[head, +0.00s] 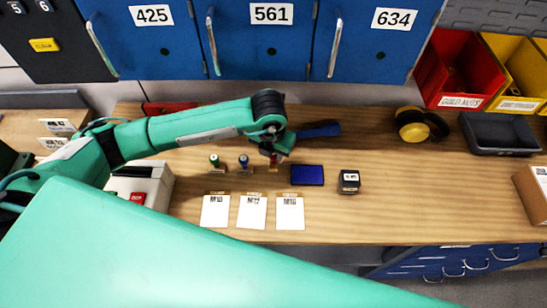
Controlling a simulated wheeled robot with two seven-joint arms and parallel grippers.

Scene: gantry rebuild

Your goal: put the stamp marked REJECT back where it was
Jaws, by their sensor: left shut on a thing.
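My left gripper (273,151) reaches over the wooden bench and points down. It is shut on a small stamp (274,160) with some red showing between the fingers. The gripper hides most of this stamp, and I cannot read a REJECT mark on it. A small tan base (272,170) shows just under it; I cannot tell if the stamp touches it. A green-handled stamp (214,160) and a blue-handled stamp (244,161) stand upright in a row to its left. My right gripper is not in view.
A blue ink pad (307,175) and a dark block (349,182) lie right of the gripper. White cards (252,212) lie in front. A grey box (139,182) stands left. Yellow-black ear defenders (420,125) and a dark tray (500,132) are farther right. The bench between is clear.

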